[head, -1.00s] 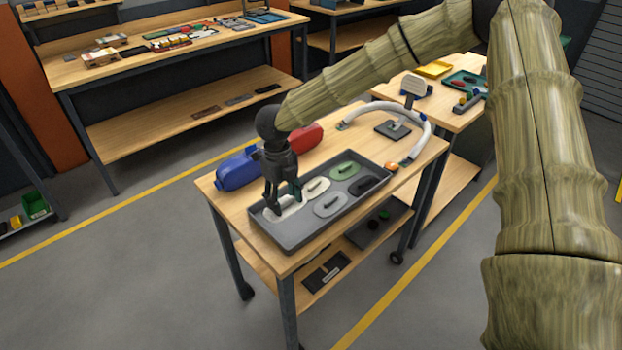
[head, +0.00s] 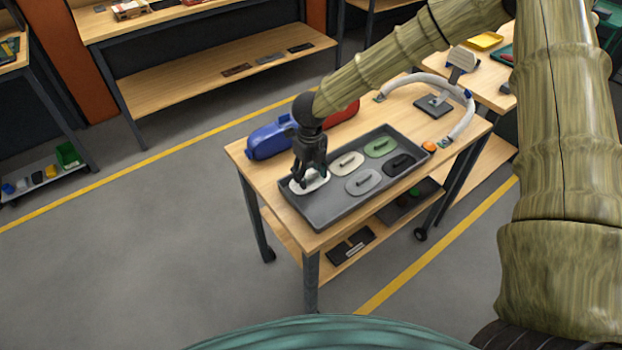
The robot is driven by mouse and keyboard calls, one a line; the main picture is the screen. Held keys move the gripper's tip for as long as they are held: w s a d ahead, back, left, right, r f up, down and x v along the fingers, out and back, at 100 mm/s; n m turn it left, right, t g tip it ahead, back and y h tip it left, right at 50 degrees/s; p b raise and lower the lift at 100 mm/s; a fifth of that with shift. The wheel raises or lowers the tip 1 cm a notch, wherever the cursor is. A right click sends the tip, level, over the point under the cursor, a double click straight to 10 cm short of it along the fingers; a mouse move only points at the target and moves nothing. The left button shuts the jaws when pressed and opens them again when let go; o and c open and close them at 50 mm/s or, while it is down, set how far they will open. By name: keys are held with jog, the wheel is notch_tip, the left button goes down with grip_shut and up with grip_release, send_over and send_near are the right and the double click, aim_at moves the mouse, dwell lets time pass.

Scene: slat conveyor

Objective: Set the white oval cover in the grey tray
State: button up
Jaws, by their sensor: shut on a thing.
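The grey tray (head: 327,215) lies on the wooden cart top, its long side running from front left to back right. The white oval cover (head: 318,183) is at the tray's left end, partly hidden by my fingers. My gripper (head: 309,184) points down and is shut on the cover. The cover looks level and low over or on the tray floor; I cannot tell whether it touches. Other oval covers lie in the tray: a cream one (head: 347,162), a green one (head: 381,147), a grey one (head: 363,182) and a black one (head: 400,164).
A blue case (head: 270,138) and a red case (head: 343,113) lie behind the tray. A curved white hose (head: 468,122), a stand (head: 433,104) and an orange button (head: 429,147) are at the right. The tray's front left floor is bare.

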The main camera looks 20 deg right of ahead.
aim_at(310, 176)
jog(key=shift+s+f, duration=0.2)
jog(key=shift+f, duration=0.25)
jog(key=f, duration=0.1)
jog(key=f+p, duration=0.1)
jog(key=shift+w+f, duration=0.2)
jog(key=shift+f, duration=0.1)
jog(key=shift+s, duration=0.15)
jog(key=o, duration=1.2)
jog(key=shift+o, duration=1)
jog(key=shift+r, duration=0.15)
notch_tip(310, 176, up, 12)
jog(key=b, duration=0.3)
jog(key=shift+b, duration=0.4)
